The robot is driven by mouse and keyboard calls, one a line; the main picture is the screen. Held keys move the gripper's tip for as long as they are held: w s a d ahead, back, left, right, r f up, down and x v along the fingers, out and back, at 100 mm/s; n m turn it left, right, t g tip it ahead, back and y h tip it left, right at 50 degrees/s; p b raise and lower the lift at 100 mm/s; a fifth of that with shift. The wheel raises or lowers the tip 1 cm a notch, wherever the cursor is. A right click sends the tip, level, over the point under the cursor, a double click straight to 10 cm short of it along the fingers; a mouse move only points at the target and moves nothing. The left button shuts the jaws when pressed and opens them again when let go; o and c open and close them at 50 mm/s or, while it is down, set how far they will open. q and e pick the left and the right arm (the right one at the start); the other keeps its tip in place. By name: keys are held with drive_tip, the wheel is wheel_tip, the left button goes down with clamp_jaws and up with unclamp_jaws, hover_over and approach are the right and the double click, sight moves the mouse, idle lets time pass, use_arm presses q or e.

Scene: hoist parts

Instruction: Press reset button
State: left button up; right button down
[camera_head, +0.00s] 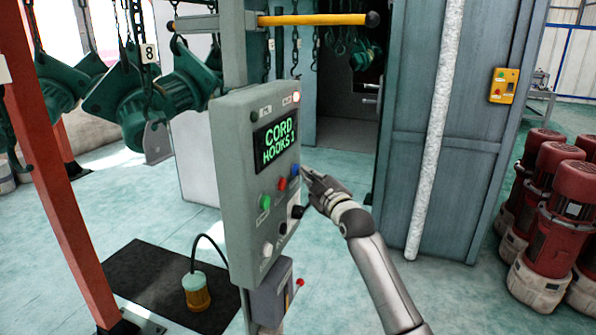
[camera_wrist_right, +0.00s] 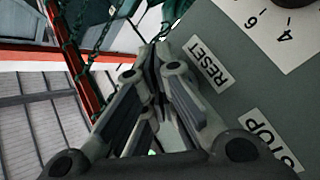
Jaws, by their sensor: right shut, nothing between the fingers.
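The grey control box (camera_head: 252,225) shows a lit screen (camera_head: 275,141) reading "CORD HOOKS 1". A blue button (camera_head: 295,170), a red button (camera_head: 281,184) and a green button (camera_head: 264,202) sit in a slanted row below it. My right gripper (camera_head: 307,174) is shut and empty, its tips close beside the blue button; contact cannot be told. In the right wrist view, the shut fingers (camera_wrist_right: 156,62) point at the box beside a RESET label (camera_wrist_right: 208,64). The button at that label is hidden behind the fingers. A STOP label (camera_wrist_right: 270,138) lies lower right. My left gripper is out of view.
A black knob (camera_head: 297,211) and a white button (camera_head: 267,249) sit lower on the box. Green hoists (camera_head: 150,100) hang on chains at left. A yellow-orange bar (camera_head: 312,19) runs above. Red-and-white motors (camera_head: 551,220) stand at right. A yellow pendant (camera_head: 196,292) is below.

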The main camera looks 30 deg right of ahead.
drive_tip(key=shift+w+a, duration=0.2)
idle(0.3)
drive_tip(key=shift+s+d, duration=0.15)
drive_tip(key=shift+s+d+p, duration=0.3)
drive_tip(key=shift+s+d, duration=0.1)
drive_tip(key=shift+s, duration=0.1)
idle(0.3)
drive_tip(key=s+d, duration=0.3)
drive_tip(key=shift+s+d, duration=0.1)
drive_tip(key=shift+s, duration=0.3)
idle(0.6)
